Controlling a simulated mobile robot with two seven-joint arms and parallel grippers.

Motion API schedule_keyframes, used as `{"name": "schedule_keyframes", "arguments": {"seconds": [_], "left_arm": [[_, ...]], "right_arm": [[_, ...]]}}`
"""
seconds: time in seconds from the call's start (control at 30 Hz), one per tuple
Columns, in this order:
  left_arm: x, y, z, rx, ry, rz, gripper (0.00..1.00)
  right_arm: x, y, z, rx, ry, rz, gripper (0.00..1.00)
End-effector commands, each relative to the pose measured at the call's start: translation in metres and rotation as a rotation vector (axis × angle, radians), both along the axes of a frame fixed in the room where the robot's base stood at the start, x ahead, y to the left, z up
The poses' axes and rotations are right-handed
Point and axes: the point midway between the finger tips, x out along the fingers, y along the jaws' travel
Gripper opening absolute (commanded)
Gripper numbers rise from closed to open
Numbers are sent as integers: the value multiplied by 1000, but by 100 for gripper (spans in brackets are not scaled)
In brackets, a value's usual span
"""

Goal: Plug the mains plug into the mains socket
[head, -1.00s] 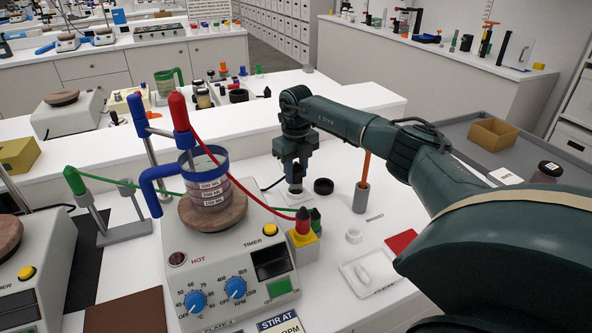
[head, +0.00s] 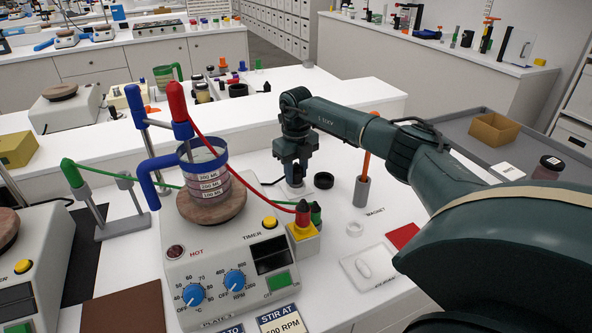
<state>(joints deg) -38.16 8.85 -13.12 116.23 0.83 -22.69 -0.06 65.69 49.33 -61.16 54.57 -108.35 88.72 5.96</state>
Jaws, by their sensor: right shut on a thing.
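My right gripper (head: 295,182) points down at the bench behind the hot plate. It is shut on what seems to be the mains plug, which the fingers mostly hide. A black cord (head: 268,184) runs to the gripper from the left. A pale patch shows low at the fingertips; I cannot tell whether it is the plug or the mains socket. I cannot make out the socket clearly, nor whether the plug touches it. My left gripper is not in view.
A hot plate (head: 213,260) with a beaker (head: 205,178) stands in front of the gripper. A black ring-shaped item (head: 323,180) and a grey holder with an orange-handled tool (head: 362,192) stand to its right. A red cable (head: 235,172) arcs over the hot plate.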

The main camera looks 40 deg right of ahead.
Motion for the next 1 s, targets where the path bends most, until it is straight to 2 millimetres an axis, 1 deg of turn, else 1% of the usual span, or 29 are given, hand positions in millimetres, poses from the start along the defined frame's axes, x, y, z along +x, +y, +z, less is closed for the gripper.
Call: {"name": "schedule_keyframes", "arguments": {"seconds": [0.17, 0.2, 0.47, 0.77, 0.87, 0.97, 1.0], "left_arm": [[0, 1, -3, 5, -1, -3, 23], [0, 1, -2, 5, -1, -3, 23], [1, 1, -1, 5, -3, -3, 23], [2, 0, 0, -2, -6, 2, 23], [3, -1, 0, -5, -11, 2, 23], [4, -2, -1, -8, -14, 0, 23], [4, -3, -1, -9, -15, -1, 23]], "right_arm": [[0, 0, -5, 0, 0, 0, 8], [0, 0, -4, 0, 0, 0, 34], [0, 0, -4, 0, 0, 0, 55], [0, 0, -3, 0, -1, 0, 56], [1, 0, 7, 0, -4, 1, 56], [1, -1, 25, -1, -6, 1, 56], [1, 0, 34, 0, -6, 1, 56]]}}
